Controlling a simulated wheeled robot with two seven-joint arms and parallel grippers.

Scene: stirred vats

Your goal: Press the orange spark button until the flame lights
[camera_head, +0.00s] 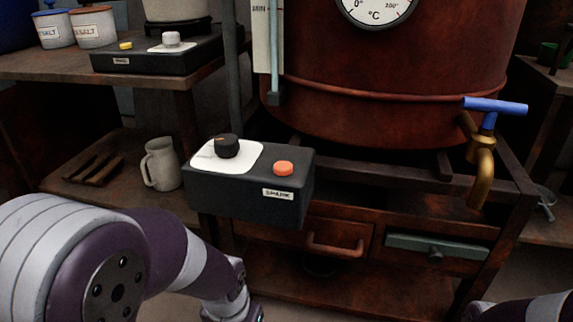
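The orange spark button (283,168) sits on top of a dark box (250,196) with a "SPARK" label on its front. A black knob (226,146) on a white plate stands to its left on the same box. My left arm (160,250) comes in from the lower left, and its far end dips below the bottom edge, short of the box. Its gripper fingers are not visible. A small part of my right arm shows at the bottom right corner, without its gripper. No flame is visible under the vat.
A large copper-coloured vat (390,95) with a dial stands behind the box. A brass tap (483,165) with a blue handle sticks out at right. A shelf at left holds salt jars (93,27) and a second control box (155,58). A mug (161,165) stands lower.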

